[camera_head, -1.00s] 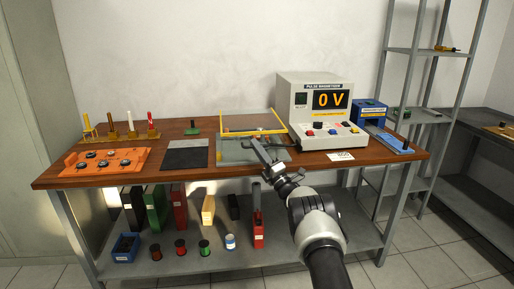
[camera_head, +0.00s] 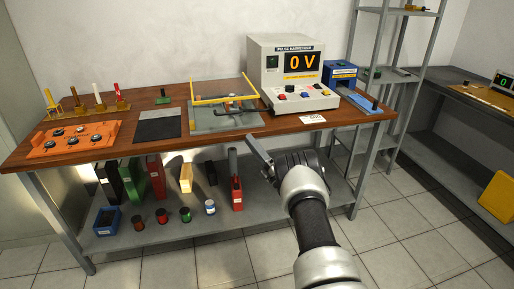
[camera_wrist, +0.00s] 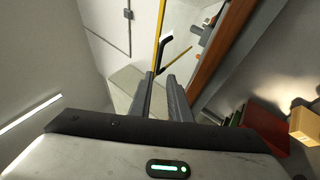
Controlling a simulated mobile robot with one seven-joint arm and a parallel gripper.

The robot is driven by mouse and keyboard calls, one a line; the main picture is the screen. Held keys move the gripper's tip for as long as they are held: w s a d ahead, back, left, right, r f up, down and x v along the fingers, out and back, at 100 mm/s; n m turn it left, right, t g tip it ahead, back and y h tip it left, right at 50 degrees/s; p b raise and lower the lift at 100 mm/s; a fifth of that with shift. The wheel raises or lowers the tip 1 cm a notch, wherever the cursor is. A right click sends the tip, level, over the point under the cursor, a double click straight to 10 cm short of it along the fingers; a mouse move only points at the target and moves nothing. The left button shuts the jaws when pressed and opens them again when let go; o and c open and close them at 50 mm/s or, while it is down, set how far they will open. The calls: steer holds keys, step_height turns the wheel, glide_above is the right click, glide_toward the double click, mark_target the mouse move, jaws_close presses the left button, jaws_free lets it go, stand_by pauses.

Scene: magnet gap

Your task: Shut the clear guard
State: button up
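The clear guard (camera_head: 224,100) shows as a yellow-edged frame over a grey base plate (camera_head: 205,122) on the wooden bench. Its yellow side edges slant up from the front bar, and the clear pane itself is hard to see. A dark handle (camera_head: 236,111) shows at its front. In the wrist view a yellow edge (camera_wrist: 160,22) and the black handle (camera_wrist: 161,52) lie beyond my fingertips. My gripper (camera_head: 252,143) is in front of the bench's front edge, apart from the guard. In the wrist view its fingers (camera_wrist: 160,76) have a narrow empty gap between them.
The magnetiser box (camera_head: 288,75) reads 0 V, right of the guard. A dark mat (camera_head: 157,126) and an orange tray (camera_head: 75,138) lie left. A blue box (camera_head: 341,74) stands right. The lower shelf (camera_head: 265,205) holds binders and spools. The floor in front is clear.

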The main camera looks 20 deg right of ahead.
steer(key=shift+v, duration=1.55)
steer(key=shift+r, duration=0.1)
steer(key=w+d+r+m+h, duration=0.1)
steer(key=w+r+m+h, duration=0.3)
steer(key=r, duration=0.3)
steer(key=w+d+r+m+h, duration=0.2)
steer(key=w+r+m+h, duration=0.1)
steer(key=r, duration=0.4)
steer(key=s+r+m+g+h, duration=0.4)
steer(key=s+r+m+h, duration=0.15)
steer(key=r+m, duration=0.45)
steer(key=s+a+r+m+g, duration=0.2)
steer(key=s+m+g, duration=0.1)
steer(key=s, duration=0.6)
steer(key=s+a+r+m+g, duration=0.2)
steer(key=s, duration=0.7)
steer(key=s+a+f+m+g, duration=0.2)
steer(key=s, duration=0.8)
steer(key=s+a+f+m+g, duration=0.1)
steer(key=s+a+f+g, duration=0.15)
steer(key=s, duration=0.65)
steer(key=s+a+f+m+g, duration=0.2)
steer(key=s+f, duration=0.1)
steer(key=s, duration=0.7)
step_height(320, 180, up, 25)
steer(key=p, duration=2.5)
steer(key=shift+f+y, duration=0.2)
steer(key=shift+y, duration=0.15)
